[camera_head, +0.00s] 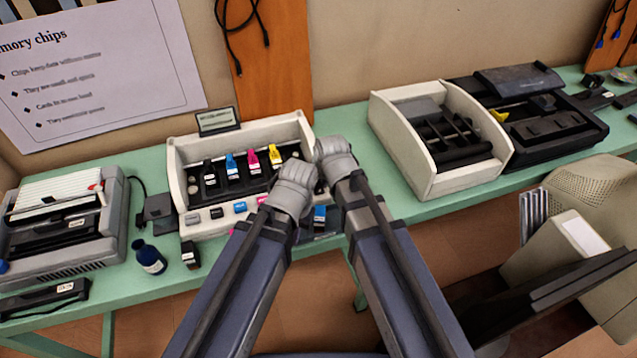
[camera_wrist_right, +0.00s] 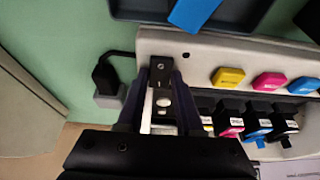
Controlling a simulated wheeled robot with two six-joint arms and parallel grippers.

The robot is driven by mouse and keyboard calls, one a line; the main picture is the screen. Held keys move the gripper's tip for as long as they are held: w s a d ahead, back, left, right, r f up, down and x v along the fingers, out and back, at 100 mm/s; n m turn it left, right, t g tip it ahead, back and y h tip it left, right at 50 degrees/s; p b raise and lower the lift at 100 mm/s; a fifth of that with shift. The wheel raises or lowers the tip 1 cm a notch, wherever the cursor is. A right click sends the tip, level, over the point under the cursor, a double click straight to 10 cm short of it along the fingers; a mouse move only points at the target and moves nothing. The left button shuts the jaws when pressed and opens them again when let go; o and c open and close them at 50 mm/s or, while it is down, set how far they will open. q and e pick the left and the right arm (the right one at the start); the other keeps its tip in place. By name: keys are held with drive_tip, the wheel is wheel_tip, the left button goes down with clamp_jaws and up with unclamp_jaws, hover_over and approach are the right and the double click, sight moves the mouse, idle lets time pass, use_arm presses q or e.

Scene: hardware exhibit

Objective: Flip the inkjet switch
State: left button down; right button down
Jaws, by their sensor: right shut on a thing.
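The inkjet printer (camera_head: 184,160) is a pale open housing on the green table, with black, blue, magenta and yellow cartridges inside. Its right end is hidden behind my grippers in the head view. In the right wrist view, the inkjet switch (camera_wrist_right: 162,72) is a narrow dark piece at the end of the printer's pale body (camera_wrist_right: 205,48). My right gripper (camera_head: 333,148) is at the printer's right end, its fingers (camera_wrist_right: 160,100) shut around the switch. My left gripper (camera_head: 296,180) is just left of it, over the printer's right front; its fingertips are hidden.
A black plug (camera_wrist_right: 105,75) and cord are beside the printer. A dark blue bottle (camera_head: 150,258) and a black cartridge (camera_head: 190,255) stand at the front left. A grey device (camera_head: 110,225) is left; a pale open-topped device (camera_head: 395,130) is right of my grippers.

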use_arm(q)
drive_tip(key=shift+r+p, duration=0.65)
use_arm(e)
drive_tip(key=shift+w+a+r+g, duration=0.15)
drive_tip(key=shift+w+r+g, duration=0.1)
drive_tip(key=shift+w+g, duration=0.3)
use_arm(q)
drive_tip(key=shift+r, duration=0.25)
use_arm(e)
drive_tip(key=shift+w+a+f+g+h, duration=0.1)
drive_tip(key=shift+w+g+h, duration=0.1)
drive_tip(key=shift+g+h, duration=0.5)
drive_tip(key=shift+s+g, duration=0.15)
drive_tip(key=shift+g, duration=0.7)
drive_tip(key=c, duration=0.6)
unclamp_jaws()
drive_tip(key=shift+o, duration=0.2)
use_arm(q)
drive_tip(key=shift+r+p, duration=0.15)
drive_tip(key=shift+p, duration=0.2)
